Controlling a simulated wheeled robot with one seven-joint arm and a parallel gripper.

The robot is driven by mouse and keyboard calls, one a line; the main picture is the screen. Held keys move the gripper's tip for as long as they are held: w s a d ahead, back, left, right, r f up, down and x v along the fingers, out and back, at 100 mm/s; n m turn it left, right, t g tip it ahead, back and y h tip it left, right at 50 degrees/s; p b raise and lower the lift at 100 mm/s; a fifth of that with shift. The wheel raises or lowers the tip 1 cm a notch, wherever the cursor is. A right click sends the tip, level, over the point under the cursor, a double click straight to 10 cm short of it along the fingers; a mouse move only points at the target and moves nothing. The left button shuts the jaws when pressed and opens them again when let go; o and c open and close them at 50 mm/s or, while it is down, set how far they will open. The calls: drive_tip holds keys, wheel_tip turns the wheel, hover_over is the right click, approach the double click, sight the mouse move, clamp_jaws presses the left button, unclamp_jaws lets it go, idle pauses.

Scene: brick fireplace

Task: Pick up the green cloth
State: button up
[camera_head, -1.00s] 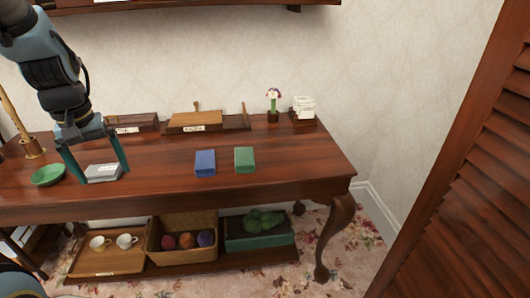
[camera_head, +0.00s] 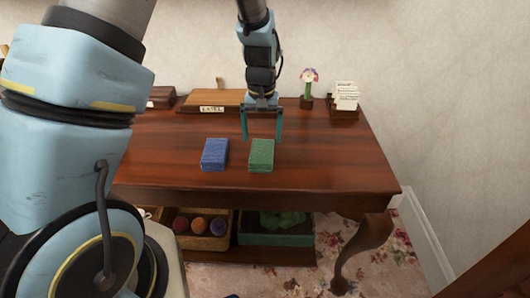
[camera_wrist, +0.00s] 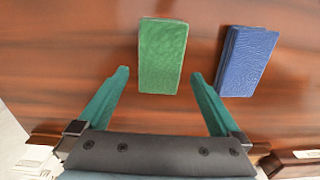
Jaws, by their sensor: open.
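The green cloth (camera_head: 261,155) is a folded rectangular block lying flat on the wooden table (camera_head: 330,165). It also shows in the wrist view (camera_wrist: 163,55), just beyond and between my fingertips. My gripper (camera_head: 262,140) is open and empty, pointing down above the table, just behind the cloth in the head view. In the wrist view the two teal fingers of my gripper (camera_wrist: 160,78) stand apart, and the cloth is not between their pads.
A blue folded cloth (camera_head: 215,154) lies close to the left of the green one. Behind stand a wooden board with a label (camera_head: 213,102), a flower in a small pot (camera_head: 308,90) and a card holder (camera_head: 346,100). The right part of the tabletop is clear.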

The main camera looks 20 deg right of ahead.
sight(262, 150)
drive_tip(key=shift+f+p, duration=1.05)
drive_tip(key=shift+f, duration=2.2)
drive_tip(key=c, duration=1.1)
drive_tip(key=shift+r, duration=0.15)
drive_tip(key=shift+c, duration=0.2)
wheel_tip(262, 150, up, 10)
drive_tip(key=shift+f+b, duration=0.1)
drive_tip(key=shift+b, duration=1.1)
